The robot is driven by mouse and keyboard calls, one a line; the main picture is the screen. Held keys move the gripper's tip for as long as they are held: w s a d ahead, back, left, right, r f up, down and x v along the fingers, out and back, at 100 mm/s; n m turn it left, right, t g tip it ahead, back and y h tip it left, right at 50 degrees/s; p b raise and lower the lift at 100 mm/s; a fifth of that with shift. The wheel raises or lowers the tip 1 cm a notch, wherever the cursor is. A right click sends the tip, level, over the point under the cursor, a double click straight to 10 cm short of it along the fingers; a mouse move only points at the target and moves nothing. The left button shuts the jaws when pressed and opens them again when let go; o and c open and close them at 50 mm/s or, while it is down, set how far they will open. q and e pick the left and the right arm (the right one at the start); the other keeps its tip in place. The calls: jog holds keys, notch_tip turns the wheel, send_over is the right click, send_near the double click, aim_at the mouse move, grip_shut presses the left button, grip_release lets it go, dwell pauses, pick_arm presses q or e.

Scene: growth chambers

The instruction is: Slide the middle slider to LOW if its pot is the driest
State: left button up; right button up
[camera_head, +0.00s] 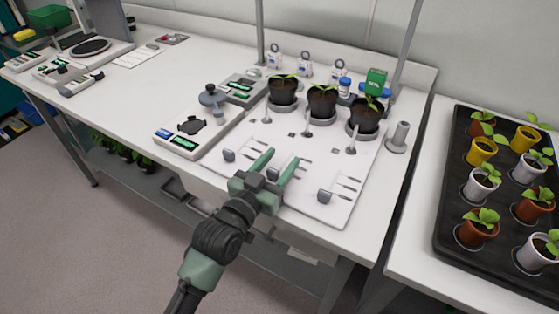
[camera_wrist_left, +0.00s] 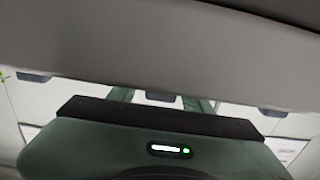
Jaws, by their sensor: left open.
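A white panel (camera_head: 314,218) on the bench has three sliders with grey knobs: the left knob (camera_head: 229,155), the middle knob (camera_head: 273,172) and the right knob (camera_head: 325,196). Behind them stand three dark pots with seedlings: left (camera_head: 282,93), middle (camera_head: 321,106) and right (camera_head: 366,119). Their soil dryness is too small to judge. My left gripper (camera_head: 282,159) is open over the middle slider, its green fingers on either side of the middle knob. In the left wrist view that knob (camera_wrist_left: 160,97) shows between the fingers; contact cannot be told. My right gripper is out of view.
A grey device with a round top (camera_head: 212,96) stands left of the panel. A grey post (camera_head: 399,137) stands at its right, and a green block (camera_head: 376,80) behind the right pot. A black tray (camera_head: 448,212) of seedlings lies on the right bench.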

pick_arm(q)
jog(key=shift+c, duration=0.3)
grip_shut()
dwell(1.0)
